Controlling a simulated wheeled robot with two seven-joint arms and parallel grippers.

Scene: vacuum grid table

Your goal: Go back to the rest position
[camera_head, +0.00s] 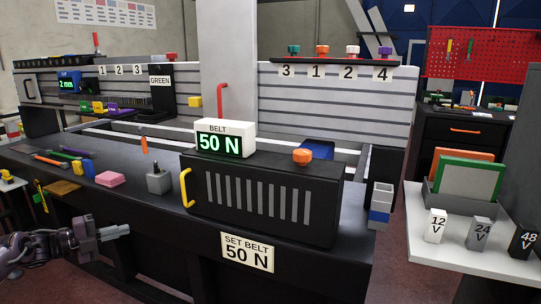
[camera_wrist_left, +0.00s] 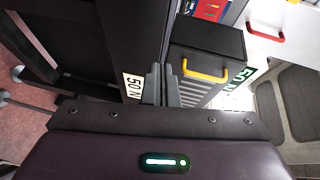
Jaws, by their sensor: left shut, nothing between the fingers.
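My left gripper (camera_head: 116,232) is at the lower left of the head view, in front of the dark table's front edge, with its fingers pointing right. Its fingers are shut together and hold nothing. In the left wrist view the closed fingertips (camera_wrist_left: 163,85) show at the middle, near the white "50 N" label (camera_wrist_left: 133,87). My right gripper is in neither view.
The dark table (camera_head: 130,200) carries a black vented box (camera_head: 262,200) with a yellow handle (camera_head: 185,187) and a "BELT 50 N" display (camera_head: 225,140). A "SET BELT 50 N" sign (camera_head: 247,252) is on the front. A white side table (camera_head: 460,258) holds voltage blocks.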

